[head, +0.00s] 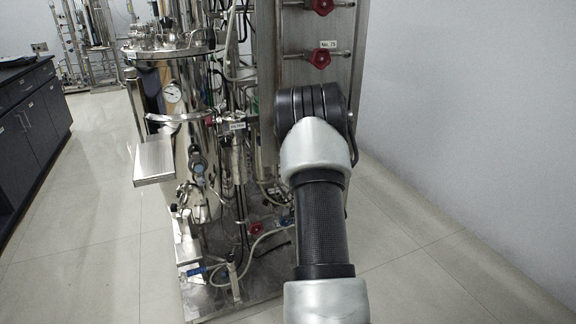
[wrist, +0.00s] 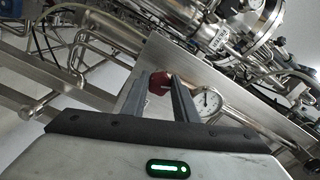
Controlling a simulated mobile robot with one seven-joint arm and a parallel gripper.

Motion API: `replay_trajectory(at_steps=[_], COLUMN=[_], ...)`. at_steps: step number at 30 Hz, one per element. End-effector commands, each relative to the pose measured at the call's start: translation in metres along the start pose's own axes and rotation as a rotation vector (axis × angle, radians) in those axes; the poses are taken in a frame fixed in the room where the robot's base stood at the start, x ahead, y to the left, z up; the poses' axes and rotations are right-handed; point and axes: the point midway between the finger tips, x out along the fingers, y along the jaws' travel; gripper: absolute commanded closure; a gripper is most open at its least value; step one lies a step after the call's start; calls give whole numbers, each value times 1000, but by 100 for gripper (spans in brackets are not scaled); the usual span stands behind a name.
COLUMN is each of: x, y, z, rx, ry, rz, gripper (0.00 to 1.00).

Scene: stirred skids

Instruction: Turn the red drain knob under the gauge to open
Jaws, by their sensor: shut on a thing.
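In the wrist view a red knob (wrist: 159,82) sits between the two fingertips of my gripper (wrist: 160,84). The fingers are shut on it, one on each side. A round white-faced gauge (wrist: 208,102) is just right of the fingers in the wrist view. In the head view my arm hides my gripper and the knob it holds. The knob's exact turn angle cannot be told.
In the head view, two more red knobs stand on the steel panel, one beside a "No. 75" label (head: 328,44). Another red knob (head: 256,228) is low down. Floor (head: 430,240) to the right is clear.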

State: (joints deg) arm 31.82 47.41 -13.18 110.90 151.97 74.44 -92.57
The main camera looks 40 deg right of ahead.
Motion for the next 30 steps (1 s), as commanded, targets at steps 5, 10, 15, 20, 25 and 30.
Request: replay_trajectory(at_steps=[5, 10, 15, 20, 25, 30], x=[-1, -1, -1, 0, -4, -28], y=[1, 1, 1, 0, 0, 0], z=[-2, -2, -2, -1, -1, -2], rx=[-3, -2, -2, -1, -1, 0], ry=[4, 4, 3, 2, 1, 2], rz=[2, 2, 2, 1, 2, 4], gripper=[96, 96, 54, 54, 54, 54])
